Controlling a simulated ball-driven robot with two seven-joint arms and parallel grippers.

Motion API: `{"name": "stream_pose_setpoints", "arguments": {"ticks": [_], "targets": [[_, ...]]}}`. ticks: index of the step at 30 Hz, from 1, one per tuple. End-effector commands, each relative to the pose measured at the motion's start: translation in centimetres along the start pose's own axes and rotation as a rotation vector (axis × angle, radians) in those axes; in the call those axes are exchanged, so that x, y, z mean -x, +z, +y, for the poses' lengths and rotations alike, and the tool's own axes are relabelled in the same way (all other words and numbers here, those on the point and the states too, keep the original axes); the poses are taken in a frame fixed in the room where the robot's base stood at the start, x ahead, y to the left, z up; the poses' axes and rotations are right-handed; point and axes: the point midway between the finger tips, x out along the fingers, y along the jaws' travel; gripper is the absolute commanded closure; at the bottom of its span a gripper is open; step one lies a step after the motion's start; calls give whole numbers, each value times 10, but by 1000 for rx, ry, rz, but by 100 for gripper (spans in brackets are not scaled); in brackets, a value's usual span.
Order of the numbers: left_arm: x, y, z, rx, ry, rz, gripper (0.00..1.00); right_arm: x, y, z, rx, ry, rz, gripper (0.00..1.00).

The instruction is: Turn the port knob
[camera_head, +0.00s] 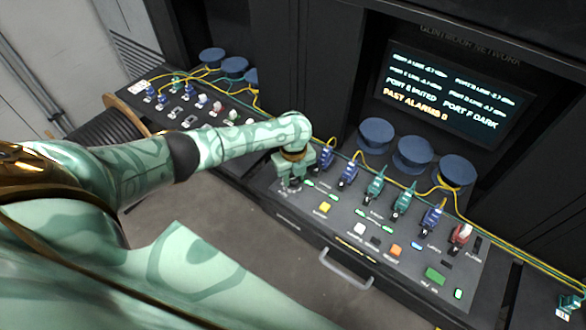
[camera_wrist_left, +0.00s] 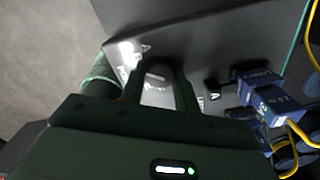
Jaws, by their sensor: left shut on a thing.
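My left gripper (camera_head: 291,184) reaches down to the left end of the sloped splicing panel (camera_head: 300,212), next to the blue connectors. In the left wrist view its two fingers (camera_wrist_left: 160,100) are closed around a small grey, round-ended thing (camera_wrist_left: 157,72), which I take to be the port knob. The fingers hide most of it, and its turn angle cannot be told. In the head view the knob is hidden by the gripper. My right gripper is not in view.
Two blue connectors (camera_head: 347,171) with yellow cables stand just right of the gripper; they also show in the left wrist view (camera_wrist_left: 270,98). Green and red connectors stand farther right. A status screen (camera_head: 452,92) reads "PORT F DARK". A drawer handle (camera_head: 345,270) juts from the front.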

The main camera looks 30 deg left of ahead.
Motion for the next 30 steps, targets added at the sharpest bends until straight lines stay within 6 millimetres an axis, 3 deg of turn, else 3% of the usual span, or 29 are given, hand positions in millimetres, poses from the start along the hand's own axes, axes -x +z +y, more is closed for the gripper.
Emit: {"name": "stream_pose_setpoints", "arguments": {"ticks": [1, 12, 30], "targets": [[5, 0, -1, 46, -1, 0, 92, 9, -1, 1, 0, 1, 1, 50], [4, 0, 0, 397, -1, -1, 92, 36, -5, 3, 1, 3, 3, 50], [2, 1, 0, 965, -1, -1, 92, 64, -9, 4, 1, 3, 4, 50]]}}
